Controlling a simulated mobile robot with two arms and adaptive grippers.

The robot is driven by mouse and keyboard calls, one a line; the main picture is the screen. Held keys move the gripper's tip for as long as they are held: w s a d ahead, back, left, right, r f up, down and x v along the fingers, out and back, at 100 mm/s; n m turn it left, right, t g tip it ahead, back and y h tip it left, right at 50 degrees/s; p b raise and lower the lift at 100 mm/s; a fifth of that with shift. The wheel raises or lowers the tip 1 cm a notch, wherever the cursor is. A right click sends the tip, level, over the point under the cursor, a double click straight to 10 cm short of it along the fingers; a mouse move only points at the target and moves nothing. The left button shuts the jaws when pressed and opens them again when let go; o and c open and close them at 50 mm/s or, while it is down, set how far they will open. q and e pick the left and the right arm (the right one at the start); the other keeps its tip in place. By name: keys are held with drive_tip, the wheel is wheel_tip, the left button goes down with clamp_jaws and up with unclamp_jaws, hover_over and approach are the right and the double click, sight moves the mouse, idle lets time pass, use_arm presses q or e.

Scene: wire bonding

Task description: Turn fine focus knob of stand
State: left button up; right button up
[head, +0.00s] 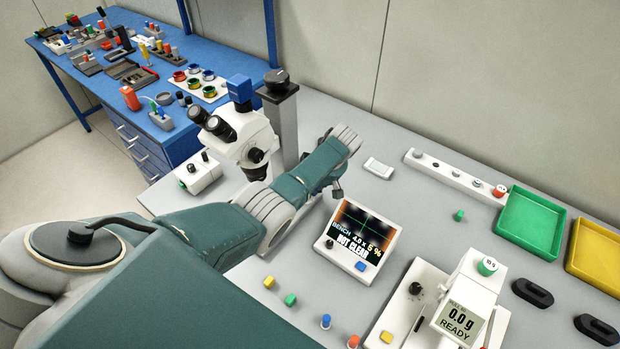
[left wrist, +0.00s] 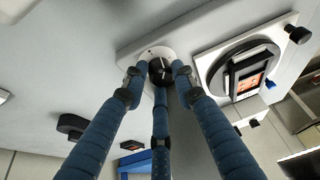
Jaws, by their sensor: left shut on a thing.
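In the left wrist view, the blue fingers of my left gripper (left wrist: 160,68) close around a small black knob (left wrist: 161,76) with a white mark. The knob sits on a rounded white plate (left wrist: 128,54). In the head view, my left arm reaches across the bench and hides this knob and most of the gripper. The white stereo microscope (head: 238,134) with dark eyepieces stands behind the arm, beside a grey column (head: 284,125) with a black knob (head: 276,80) on top. A small display (head: 358,240) reads "BENCH 4.0 x 5 %" and "NOT CLEAR". My right gripper is not in view.
A scale (head: 460,310) reads "0.0 g READY" at front right. Green (head: 543,196) and yellow trays (head: 592,240) lie at right, with a white strip (head: 450,172) behind. Several small colored pieces lie at the front. A blue workbench (head: 228,61) stands behind.

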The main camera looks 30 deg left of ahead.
use_arm(q)
drive_tip(key=shift+s+a+r+m+t+p, duration=0.1)
drive_tip(key=shift+s+a+m+t+p, duration=0.15)
drive_tip(key=shift+m+p, duration=0.35)
drive_tip(key=shift+s+a+r+m+t+p, duration=0.1)
drive_tip(key=shift+a+m+t+p, duration=0.1)
drive_tip(key=shift+m+p, duration=0.35)
drive_tip(key=shift+f+m+t+p, duration=0.15)
drive_tip(key=shift+m+t+p, duration=0.25)
drive_tip(key=shift+m, duration=0.75)
drive_tip(key=shift+w, duration=0.1)
drive_tip(key=o, duration=1.1)
drive_tip(key=shift+a, duration=0.1)
